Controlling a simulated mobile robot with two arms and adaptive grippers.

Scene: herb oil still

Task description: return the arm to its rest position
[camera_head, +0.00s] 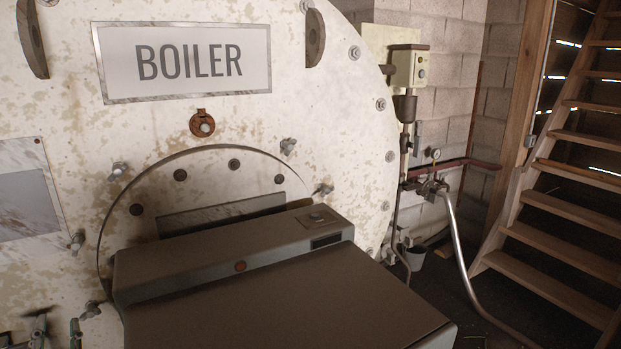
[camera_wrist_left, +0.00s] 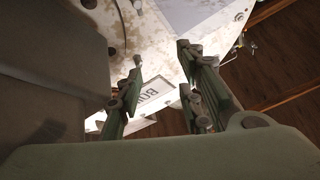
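My left gripper (camera_head: 56,325) shows at the bottom left corner of the head view, in front of the boiler's lower left face. Only its fingertips show there. In the left wrist view the two fingers of the left gripper (camera_wrist_left: 161,62) stand apart with nothing between them. I cannot tell the exact gap between gripper and boiler. My right gripper is in neither view.
A brown-grey burner housing (camera_head: 240,262) juts out from the boiler's lower middle. A grey-framed panel (camera_head: 28,195) is on the boiler at left. A control box (camera_head: 409,68), pipes and a hose (camera_head: 458,235) are on the right, beside wooden stairs (camera_head: 565,210). Dark floor lies between.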

